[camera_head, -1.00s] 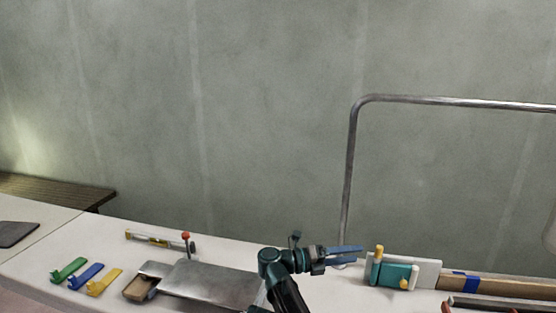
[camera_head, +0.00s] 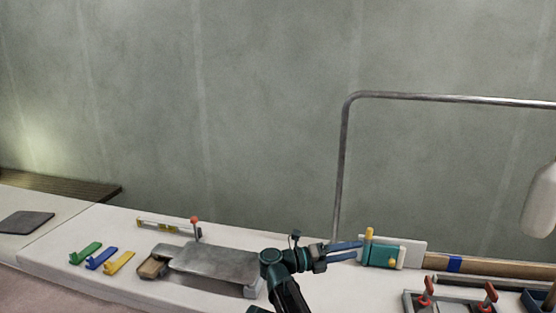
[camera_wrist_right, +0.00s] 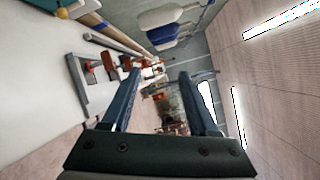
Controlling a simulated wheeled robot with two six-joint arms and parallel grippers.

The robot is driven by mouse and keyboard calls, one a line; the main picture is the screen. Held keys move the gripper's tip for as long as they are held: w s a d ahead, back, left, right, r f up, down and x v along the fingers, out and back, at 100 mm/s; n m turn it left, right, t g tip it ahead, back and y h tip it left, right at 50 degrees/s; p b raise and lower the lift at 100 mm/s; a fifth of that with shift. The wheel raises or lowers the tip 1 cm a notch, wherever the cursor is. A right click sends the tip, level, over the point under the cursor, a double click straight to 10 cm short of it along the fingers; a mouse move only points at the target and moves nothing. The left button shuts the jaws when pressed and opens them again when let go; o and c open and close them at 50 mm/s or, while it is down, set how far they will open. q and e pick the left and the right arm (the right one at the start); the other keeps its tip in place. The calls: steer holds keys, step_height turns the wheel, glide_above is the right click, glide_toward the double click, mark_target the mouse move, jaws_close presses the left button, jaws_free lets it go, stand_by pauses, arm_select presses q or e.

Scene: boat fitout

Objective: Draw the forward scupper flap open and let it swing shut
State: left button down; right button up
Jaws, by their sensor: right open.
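A teal scupper flap (camera_head: 380,255) sits on a white plate (camera_head: 416,252) at the right of the bench. It has a yellow upright post (camera_head: 369,234) at its upper left and a yellow knob (camera_head: 392,264) at its lower right. My right gripper (camera_head: 360,251) is open and empty, its blue fingers pointing right at the flap's left edge; I cannot tell whether they touch it. In the right wrist view the open fingers (camera_wrist_right: 157,74) have nothing between them; a teal part and a yellow knob (camera_wrist_right: 62,13) show at the upper left. My left gripper is out of view.
A metal rail (camera_head: 341,170) rises behind the flap. A wooden bar with blue tape (camera_head: 490,266) and a grey tray with red-handled parts (camera_head: 460,300) lie to the right. A metal plate (camera_head: 215,262) and green, blue and yellow clips (camera_head: 102,258) are at left.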

steer(key=w+a+r+n+t+y, duration=0.4)
steer(key=w+r+n+t+y, duration=0.2)
steer(key=w+n+t, duration=0.6)
steer(key=s+a+f+n+t+y, duration=0.2)
steer(key=a+f+n+y, duration=0.7)
steer(key=n+y, duration=0.75)
steer(key=s+d+f+n+g, duration=0.1)
steer(key=s+f+n+g, duration=0.75)
steer(key=s+f, duration=0.35)
steer(key=s+d+f+n+g+h+b, duration=0.1)
steer(key=s+d+f+g+h, duration=0.1)
steer(key=s+d+f+g, duration=0.45)
steer(key=s+d+f+g+h+b, duration=0.1)
steer(key=s+d+f+g+h, duration=0.15)
steer(key=s, duration=0.65)
steer(key=s+a+f+n+b, duration=0.1)
steer(key=s+a+f+b, duration=0.15)
steer(key=f+b, duration=0.45)
steer(key=s+a+f+n+h+b, duration=0.1)
steer(key=a+f+n+b, duration=0.1)
steer(key=a+f+b, duration=0.35)
steer(key=s+a+f+n+b, duration=0.1)
steer(key=a+f+b, duration=0.1)
steer(key=f+b, duration=0.6)
step_height(320, 180, up, 32)
steer(key=p, duration=3.2)
steer(key=shift+s+a, duration=0.3)
steer(key=shift+a, duration=0.1)
